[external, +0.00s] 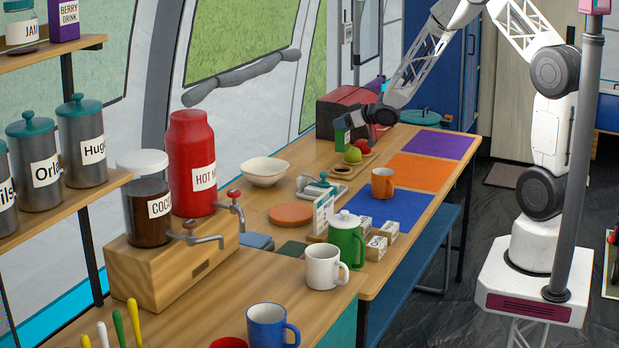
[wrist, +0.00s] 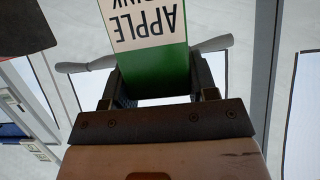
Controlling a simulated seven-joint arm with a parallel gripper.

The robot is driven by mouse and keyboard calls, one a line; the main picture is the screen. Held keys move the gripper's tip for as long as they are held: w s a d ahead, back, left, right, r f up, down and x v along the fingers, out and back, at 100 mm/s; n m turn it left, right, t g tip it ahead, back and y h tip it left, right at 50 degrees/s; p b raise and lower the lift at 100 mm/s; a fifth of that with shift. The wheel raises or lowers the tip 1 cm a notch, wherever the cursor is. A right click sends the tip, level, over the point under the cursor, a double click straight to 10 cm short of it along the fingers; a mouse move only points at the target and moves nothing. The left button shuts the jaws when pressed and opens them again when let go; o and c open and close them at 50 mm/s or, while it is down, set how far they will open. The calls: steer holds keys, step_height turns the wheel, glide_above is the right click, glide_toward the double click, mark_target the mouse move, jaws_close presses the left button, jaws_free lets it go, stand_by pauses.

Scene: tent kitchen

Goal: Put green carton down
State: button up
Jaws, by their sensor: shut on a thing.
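The green carton (wrist: 155,68) has a white panel that reads "APPLE" and part of "DRINK", upside down in the wrist view. It sits between the two fingers of my gripper (wrist: 158,88), which is shut on it. In the external view the carton (external: 342,134) is a small green shape at the end of my gripper (external: 355,119), near the table's far left edge, beside the fruit tray. My gripper and wrist hide part of it there. I cannot tell whether its base touches the table.
A wooden tray (external: 341,172) holds a red and a green fruit. A red box-like appliance (external: 345,108) stands behind. Purple (external: 440,145), orange (external: 424,174) and blue (external: 391,208) mats line the right side. An orange mug (external: 382,183) and white bowl (external: 265,171) stand nearer.

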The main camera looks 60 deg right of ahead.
mark_target(348, 138)
steer(key=shift+f, duration=1.55)
steer(key=shift+f, duration=0.1)
steer(key=shift+f, duration=1.75)
steer(key=shift+f, duration=0.15)
steer(key=o, duration=1.3)
steer(key=shift+r, duration=0.2)
steer(key=shift+s+r, duration=0.15)
steer(key=shift+s, duration=0.25)
steer(key=v, duration=1.1)
